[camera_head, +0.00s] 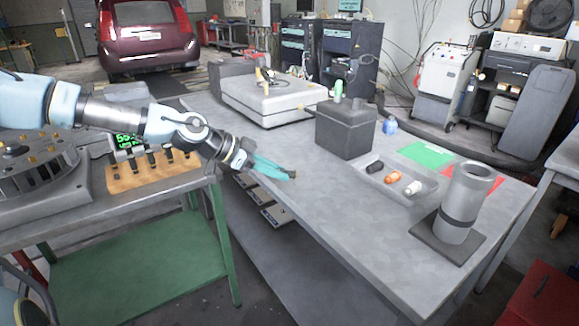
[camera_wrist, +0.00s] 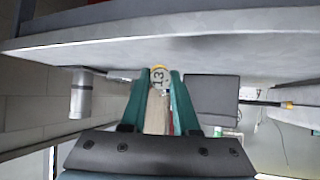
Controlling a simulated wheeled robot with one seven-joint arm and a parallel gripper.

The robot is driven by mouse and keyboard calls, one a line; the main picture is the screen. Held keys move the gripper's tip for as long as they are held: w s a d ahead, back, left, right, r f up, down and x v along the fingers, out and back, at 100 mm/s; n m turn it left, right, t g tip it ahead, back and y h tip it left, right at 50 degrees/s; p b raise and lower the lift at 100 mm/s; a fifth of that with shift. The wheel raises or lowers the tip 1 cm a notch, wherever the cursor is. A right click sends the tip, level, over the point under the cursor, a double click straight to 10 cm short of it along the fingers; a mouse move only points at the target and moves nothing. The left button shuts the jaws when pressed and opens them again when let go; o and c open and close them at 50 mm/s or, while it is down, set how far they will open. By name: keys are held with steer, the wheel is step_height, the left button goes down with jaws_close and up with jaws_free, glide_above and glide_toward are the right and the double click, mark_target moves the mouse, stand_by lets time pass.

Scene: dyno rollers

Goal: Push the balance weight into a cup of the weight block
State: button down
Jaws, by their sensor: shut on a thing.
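My gripper (camera_head: 288,174) shows in the head view just over the near left edge of the grey bench, its teal fingers pointing right. In the wrist view my gripper (camera_wrist: 160,82) is shut on a small round piece, apparently the balance weight (camera_wrist: 160,76), with a yellow rim and a pale face marked "13". It sits between the fingertips; in the head view it is too small to make out. A tan block (camera_head: 126,184), apparently the weight block, lies on the left table with several dark pegs in it. It is left of my gripper, partly behind my arm. Its cups are not clear.
The grey bench (camera_head: 330,215) carries a dark box (camera_head: 346,129), a shallow tray (camera_head: 424,188) with small cylinders, and a tall grey cylinder (camera_head: 466,200). A gap separates it from the left table. A grey round machine (camera_head: 40,180) stands left of the block.

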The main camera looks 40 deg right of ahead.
steer(key=w+a+f+m+t+y, duration=0.1)
steer(key=w+a+m+t+y, duration=0.1)
steer(key=a+m+t+y, duration=0.1)
steer(key=w+a+f+m+t+y, duration=0.2)
steer(key=a+m+t+y, duration=0.2)
steer(key=a+y, duration=0.4)
steer(key=shift+w+a+m+t+y, duration=0.3)
steer(key=shift+a+m, duration=0.6)
steer(key=shift+a, duration=0.3)
